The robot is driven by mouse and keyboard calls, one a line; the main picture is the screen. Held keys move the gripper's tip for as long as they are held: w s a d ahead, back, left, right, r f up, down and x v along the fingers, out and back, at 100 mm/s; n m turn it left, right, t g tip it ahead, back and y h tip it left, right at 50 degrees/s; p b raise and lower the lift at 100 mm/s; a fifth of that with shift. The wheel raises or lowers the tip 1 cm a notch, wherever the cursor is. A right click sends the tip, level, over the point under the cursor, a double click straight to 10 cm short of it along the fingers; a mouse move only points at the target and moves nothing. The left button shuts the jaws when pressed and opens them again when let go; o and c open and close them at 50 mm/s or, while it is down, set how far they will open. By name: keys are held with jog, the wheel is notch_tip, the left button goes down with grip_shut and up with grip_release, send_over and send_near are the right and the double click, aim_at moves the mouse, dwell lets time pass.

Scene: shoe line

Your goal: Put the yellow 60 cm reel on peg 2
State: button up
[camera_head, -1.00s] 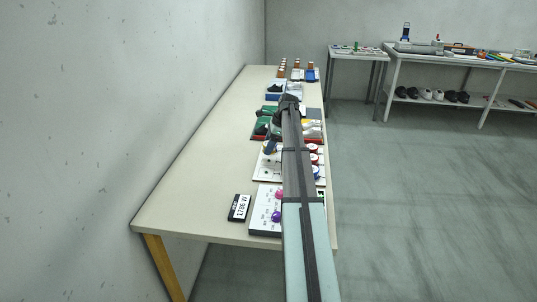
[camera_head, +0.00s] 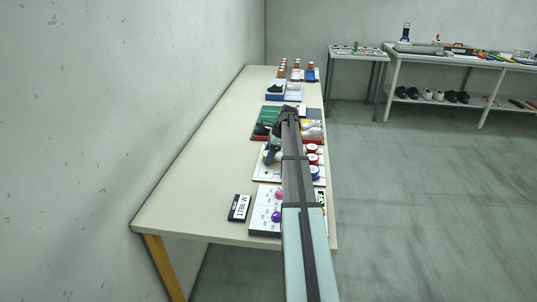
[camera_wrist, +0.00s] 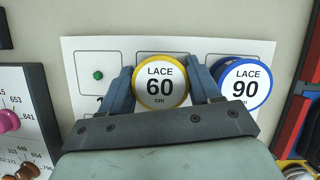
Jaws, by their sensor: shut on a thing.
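The yellow-rimmed reel (camera_wrist: 161,82) reads "LACE 60 cm" on its white face in the wrist view. My gripper (camera_wrist: 163,84) is shut on it, with a blue finger on each side. The reel is over the middle space of a white board (camera_wrist: 121,46); whether it touches the board or a peg I cannot tell. A green peg (camera_wrist: 97,74) stands bare in the left space; the mark below it is mostly hidden. In the head view my gripper (camera_head: 272,152) is over the left part of the board (camera_head: 262,175).
A blue-rimmed 90 cm reel (camera_wrist: 243,82) sits close to the right finger. Red-rimmed reels (camera_head: 312,153) stand to the right of my arm. A dial box with a pink knob (camera_wrist: 7,121) is left of the board. The table's left side (camera_head: 200,165) is clear.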

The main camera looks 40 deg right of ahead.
jog(key=shift+f, duration=0.1)
jog(key=o, duration=0.8)
jog(key=shift+f, duration=0.1)
jog(key=shift+r, duration=0.5)
jog(key=shift+v, duration=6.05)
jog(key=shift+a, duration=0.15)
